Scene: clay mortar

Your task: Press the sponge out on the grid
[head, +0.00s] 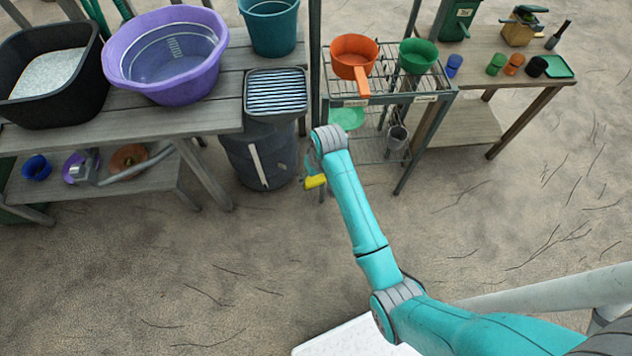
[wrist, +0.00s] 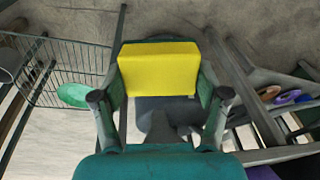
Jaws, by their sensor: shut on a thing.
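The yellow sponge (head: 316,181) is in my gripper (head: 312,170), at the front right of the dark bin in the head view. In the wrist view, the sponge (wrist: 158,68) sits squarely between the two fingers of my gripper (wrist: 160,88), which are shut on its sides. The grid (head: 276,92) is a slatted panel on top of the dark bin (head: 262,155). In the head view the sponge appears below the grid and to its right, apart from it. I cannot make out the grid in the wrist view.
A purple tub (head: 120,62) and a black tray (head: 20,105) stand on the left bench. A teal bucket (head: 270,40) is behind the grid. Right of the bin is a wire rack (head: 380,145) with an orange pan (head: 353,52) and a green pot (head: 418,57). The floor in front is clear.

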